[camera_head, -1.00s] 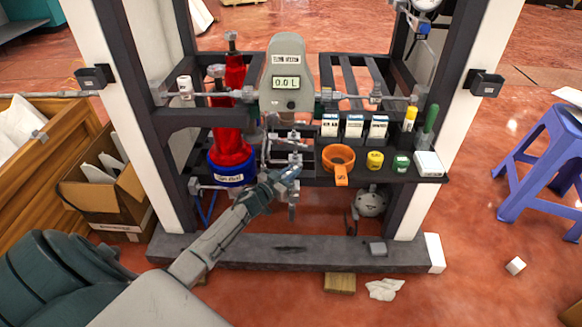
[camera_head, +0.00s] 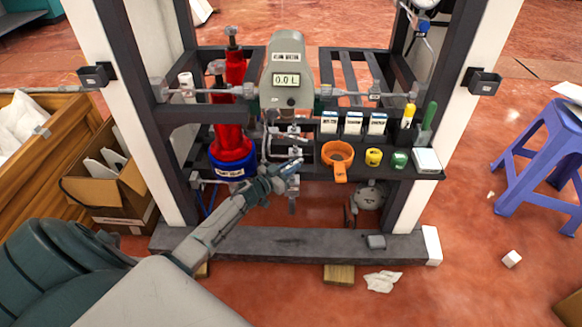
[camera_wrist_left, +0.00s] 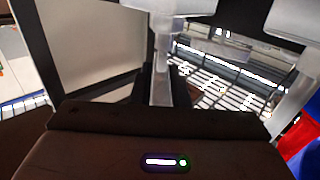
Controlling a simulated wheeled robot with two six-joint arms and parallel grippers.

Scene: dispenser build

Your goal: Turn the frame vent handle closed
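My left gripper (camera_head: 287,168) reaches in from the lower left, in front of the grey metal pipework (camera_head: 288,132) below the dispenser head. In the left wrist view its dark fingers (camera_wrist_left: 164,88) close in on both sides of an upright grey metal bar (camera_wrist_left: 162,60), which appears to be the frame vent handle. The fingers look shut on it, with no clear gap. In the head view the gripper and wrist cover much of this handle, so its turn angle cannot be told. My right gripper is not in view.
A red cylinder with a blue base (camera_head: 231,150) stands just left of the gripper. A shelf to the right holds an orange ring (camera_head: 337,150), a yellow cup (camera_head: 373,157) and small boxes (camera_head: 352,122). The dark frame's posts (camera_head: 148,140) stand either side.

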